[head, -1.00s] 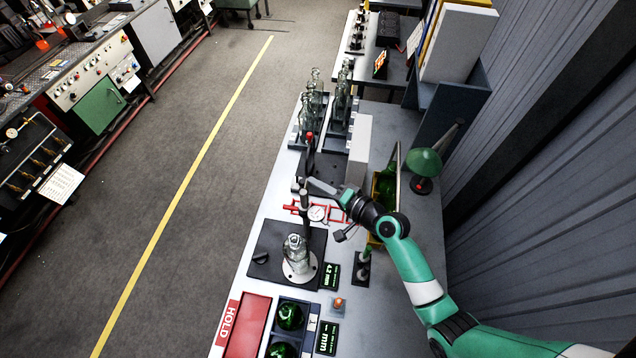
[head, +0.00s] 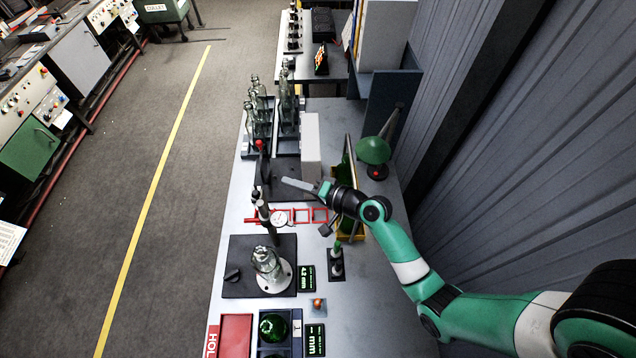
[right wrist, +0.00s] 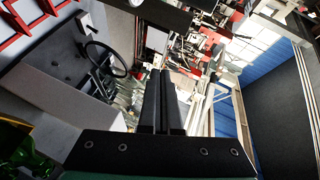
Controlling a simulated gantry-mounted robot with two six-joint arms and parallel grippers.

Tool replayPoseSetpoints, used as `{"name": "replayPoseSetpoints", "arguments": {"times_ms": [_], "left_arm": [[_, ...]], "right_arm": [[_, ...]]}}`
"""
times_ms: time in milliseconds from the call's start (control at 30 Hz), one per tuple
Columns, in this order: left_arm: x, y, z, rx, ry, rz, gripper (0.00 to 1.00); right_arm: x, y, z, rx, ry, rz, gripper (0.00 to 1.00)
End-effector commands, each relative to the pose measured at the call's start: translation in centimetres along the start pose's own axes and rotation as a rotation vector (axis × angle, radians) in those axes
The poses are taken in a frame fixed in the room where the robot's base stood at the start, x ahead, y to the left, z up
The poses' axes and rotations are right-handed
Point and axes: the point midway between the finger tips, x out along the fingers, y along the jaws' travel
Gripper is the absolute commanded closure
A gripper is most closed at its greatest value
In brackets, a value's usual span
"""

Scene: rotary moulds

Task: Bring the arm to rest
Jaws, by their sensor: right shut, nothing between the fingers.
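My right arm comes in from the lower right in the head view. Its gripper (head: 297,184) is held over the bench, beside the white upright box, with its fingers pointing left. The fingers are together with nothing between them. In the right wrist view the two dark fingers (right wrist: 163,102) lie side by side, closed and empty. A dark handwheel (right wrist: 104,60) shows to their left in that view. My left gripper is not in view.
A clear bottle (head: 266,262) stands on a round plate below the gripper. Several clear bottles (head: 256,105) stand in racks behind. A white box (head: 311,145), a green lamp (head: 373,151) and a yellow-edged bin (head: 352,229) are close by. The floor (head: 185,190) at left is clear.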

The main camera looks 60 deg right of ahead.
Motion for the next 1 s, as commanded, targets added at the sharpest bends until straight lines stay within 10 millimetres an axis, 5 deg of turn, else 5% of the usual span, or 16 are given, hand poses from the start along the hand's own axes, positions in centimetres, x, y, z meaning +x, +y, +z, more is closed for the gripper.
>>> {"name": "replayPoseSetpoints", "arguments": {"times_ms": [100, 300, 800, 900, 1000], "left_arm": [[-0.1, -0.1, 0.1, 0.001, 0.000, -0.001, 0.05], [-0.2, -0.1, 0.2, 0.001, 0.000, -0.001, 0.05], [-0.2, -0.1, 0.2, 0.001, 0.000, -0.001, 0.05], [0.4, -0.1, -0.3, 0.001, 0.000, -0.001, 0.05], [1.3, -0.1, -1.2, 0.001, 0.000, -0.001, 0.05]], "right_arm": [[-3.2, 0.3, -0.6, 0.002, 0.005, 0.001, 1.00], [-6.4, 0.4, -1.1, 0.001, 0.003, 0.002, 1.00], [-7.0, 0.2, -1.0, -0.001, -0.003, 0.000, 1.00], [-6.4, -1.7, -0.2, -0.020, -0.032, -0.021, 1.00], [-4.9, -7.0, 0.5, -0.082, -0.077, -0.095, 1.00]]}}
